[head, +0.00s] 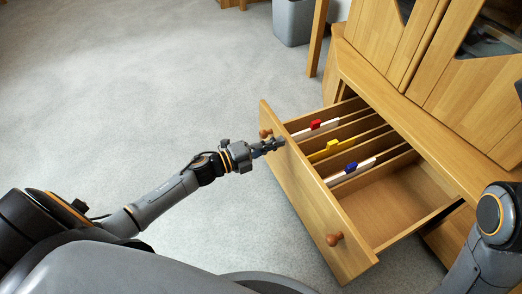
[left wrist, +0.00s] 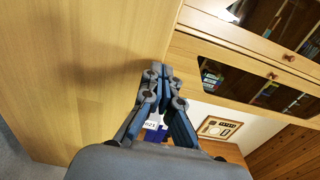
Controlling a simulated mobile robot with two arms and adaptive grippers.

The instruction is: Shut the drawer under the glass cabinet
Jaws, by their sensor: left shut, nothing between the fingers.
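The wooden drawer (head: 308,198) under the cabinet (head: 455,115) is pulled well out. Its front carries two round knobs (head: 334,239), and dividers with red, yellow and blue-tabbed files stand inside. My left gripper (head: 279,144) is shut and empty, with its tips at the drawer front near the far knob. I cannot tell whether they touch it. In the left wrist view the shut fingers (left wrist: 164,72) point at a broad wooden panel (left wrist: 75,70), seemingly the drawer front. My right arm shows at the lower right of the head view, but its gripper is out of view.
A grey bin (head: 292,22) stands at the back beside a wooden leg (head: 318,38). The grey carpet (head: 130,80) left of the drawer is clear. The left wrist view shows the cabinet's glass doors (left wrist: 262,88) and a framed board (left wrist: 218,128) on the wall.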

